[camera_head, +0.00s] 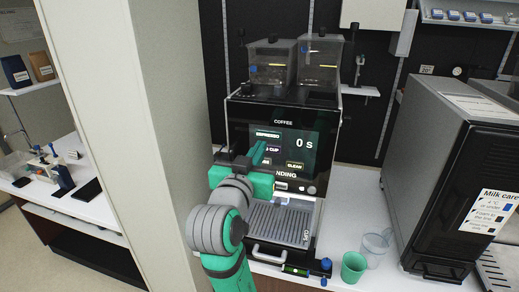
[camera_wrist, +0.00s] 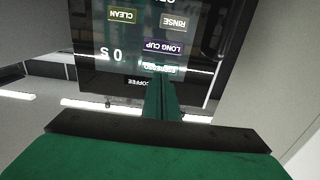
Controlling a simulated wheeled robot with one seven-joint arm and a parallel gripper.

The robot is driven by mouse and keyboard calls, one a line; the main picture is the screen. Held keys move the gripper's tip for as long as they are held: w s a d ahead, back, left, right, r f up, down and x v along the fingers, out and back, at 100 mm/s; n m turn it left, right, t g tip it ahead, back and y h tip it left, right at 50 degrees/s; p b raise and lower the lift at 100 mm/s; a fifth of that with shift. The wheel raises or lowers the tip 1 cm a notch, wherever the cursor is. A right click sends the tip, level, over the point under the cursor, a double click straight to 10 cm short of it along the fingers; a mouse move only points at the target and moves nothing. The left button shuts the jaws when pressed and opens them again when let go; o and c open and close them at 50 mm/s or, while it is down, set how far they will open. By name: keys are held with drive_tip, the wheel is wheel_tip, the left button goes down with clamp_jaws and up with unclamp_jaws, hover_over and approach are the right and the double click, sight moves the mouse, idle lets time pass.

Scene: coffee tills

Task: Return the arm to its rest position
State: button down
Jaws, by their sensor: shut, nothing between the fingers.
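My gripper (camera_head: 259,152) is shut and empty. It is raised in front of the coffee machine (camera_head: 235,118), with its green fingers pointing at the machine's screen (camera_head: 312,146). In the wrist view the shut fingers (camera_wrist: 162,84) overlap the ESPRESSO label on the upside-down screen (camera_wrist: 130,45). I cannot tell whether the fingertips touch the screen. The screen reads 0 s, and part of its lower line is hidden behind my gripper. My arm reaches up from the bottom of the head view and covers the machine's lower left side.
A green cup (camera_head: 353,267) and a clear cup (camera_head: 375,249) stand on the counter right of the machine's drip tray (camera_head: 280,222). A dark milk cooler (camera_head: 452,190) stands at the right. A pale wall pillar (camera_head: 130,120) rises close to my arm's left.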

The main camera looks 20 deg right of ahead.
drive_tip(key=shift+f, duration=0.1)
idle(0.4)
drive_tip(key=s+a+f+n+y, duration=0.1)
drive_tip(key=a+f+n+y, duration=0.15)
drive_tip(key=f, duration=0.75)
drive_tip(key=a+f+n+y, duration=0.15)
drive_tip(key=a+f, duration=0.25)
drive_tip(key=f, duration=0.6)
drive_tip(key=s+a+f+n+t+y, duration=0.1)
drive_tip(key=s+a+f, duration=0.2)
drive_tip(key=s+f, duration=0.3)
drive_tip(key=s+a+f+y, duration=0.2)
drive_tip(key=s+a+f, duration=0.15)
drive_tip(key=f, duration=0.45)
drive_tip(key=s+a+f+n+y, duration=0.15)
drive_tip(key=s+f, duration=0.25)
drive_tip(key=s, duration=0.4)
drive_tip(key=s+a+f, duration=0.3)
drive_tip(key=s+f, duration=0.2)
drive_tip(key=s, duration=0.3)
drive_tip(key=s+r+y, duration=0.1)
drive_tip(key=s, duration=1.5)
drive_tip(key=shift+s+a+g, duration=0.3)
drive_tip(key=shift+s+a, duration=0.05)
drive_tip(key=shift+a, duration=0.05)
